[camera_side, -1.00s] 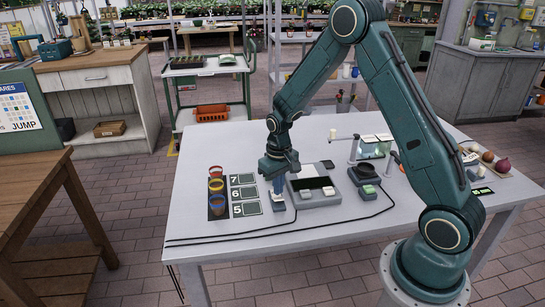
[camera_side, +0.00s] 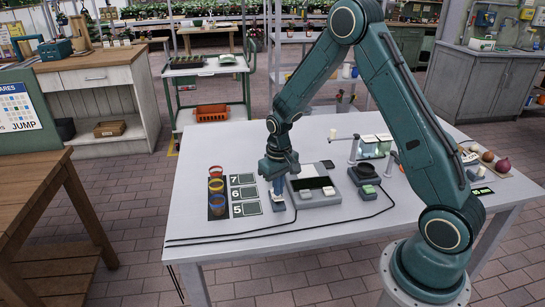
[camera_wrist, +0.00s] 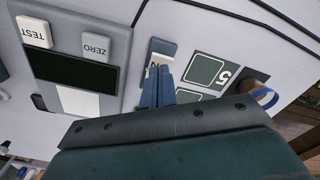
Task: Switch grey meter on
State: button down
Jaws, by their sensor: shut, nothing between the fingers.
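The grey meter (camera_side: 313,184) lies flat on the table, just right of my gripper (camera_side: 278,195). In the wrist view the meter (camera_wrist: 120,48) shows a dark, blank display and white TEST and ZERO buttons. A small switch block (camera_side: 279,208) stands left of the meter's buttons, with a cable beside it. In the wrist view the switch block (camera_wrist: 163,47) has a light rocker with a partly covered letter. My gripper's blue fingers (camera_wrist: 159,72) are shut and empty. Their tips are over the rocker; I cannot tell whether they touch it.
Coloured cups (camera_side: 217,187) stand left, beside number cards (camera_side: 244,194) marked 7, 6 and 5. Right of the meter is a device with a black dish (camera_side: 368,171). Black cables (camera_side: 240,235) run across the front of the table. Open table lies at the front.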

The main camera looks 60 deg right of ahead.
jog(key=shift+f, duration=1.05)
dwell(0.9)
jog(key=shift+r, duration=3.55)
jog(key=shift+r, duration=0.1)
notch_tip(320, 180, up, 10)
jog(key=t, duration=0.1)
send_over(278, 198)
jog(key=s+a, duration=0.3)
jog(key=s, duration=0.1)
jog(key=s+a+r+n+t, duration=0.1)
jog(key=s+a+r+t, duration=0.15)
jog(key=s+r, duration=0.35)
jog(key=s+a+r+n+t, duration=0.1)
jog(key=s+a+r, duration=0.1)
jog(key=s, duration=0.5)
jog(key=s+a+r+n+t, duration=0.1)
jog(key=s+a+r, duration=0.1)
jog(key=s, duration=0.4)
jog(key=shift+s+a+r, duration=0.35)
jog(key=shift+a+r, duration=0.05)
jog(key=shift+r, duration=0.25)
